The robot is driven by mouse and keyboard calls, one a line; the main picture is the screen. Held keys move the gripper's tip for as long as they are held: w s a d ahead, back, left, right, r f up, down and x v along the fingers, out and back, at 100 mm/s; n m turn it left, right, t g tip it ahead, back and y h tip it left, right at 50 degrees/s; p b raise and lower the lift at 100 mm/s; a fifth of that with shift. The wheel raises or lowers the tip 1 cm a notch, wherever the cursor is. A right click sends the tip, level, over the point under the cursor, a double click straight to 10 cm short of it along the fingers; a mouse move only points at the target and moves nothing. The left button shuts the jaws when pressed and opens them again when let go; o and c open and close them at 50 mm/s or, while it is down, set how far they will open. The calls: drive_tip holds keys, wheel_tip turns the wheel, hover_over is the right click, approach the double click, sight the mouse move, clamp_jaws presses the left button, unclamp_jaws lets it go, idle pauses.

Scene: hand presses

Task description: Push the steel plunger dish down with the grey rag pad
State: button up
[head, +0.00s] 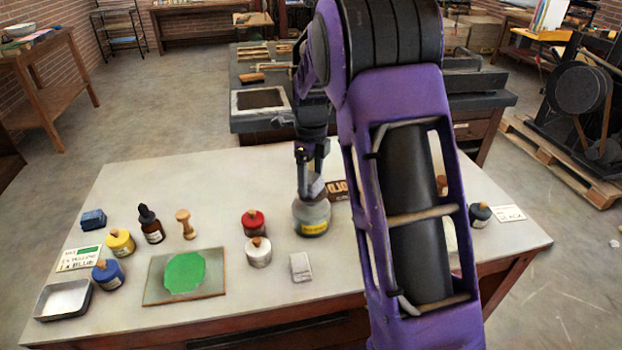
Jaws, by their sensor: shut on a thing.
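My gripper (310,178) points down over the can and is shut on the grey rag pad (317,187). The pad is right at the dish; I cannot tell whether they touch or how far down the dish is.
Red (253,223) and white (258,252) jars and a small pale block (301,267) stand near the can. A green-inked slab (185,275), bottles and a metal tray (63,299) are at left. A dark jar (480,214) is at right. My arm hides part of the table.

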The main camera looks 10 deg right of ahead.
drive_tip(key=shift+f+b, duration=0.3)
drive_tip(key=shift+f, duration=0.75)
idle(1.9)
drive_tip(key=shift+r, duration=0.15)
wheel_tip(320, 180, up, 5)
drive_tip(key=p, duration=0.4)
drive_tip(key=shift+r+p, duration=0.4)
drive_tip(key=shift+r, duration=0.55)
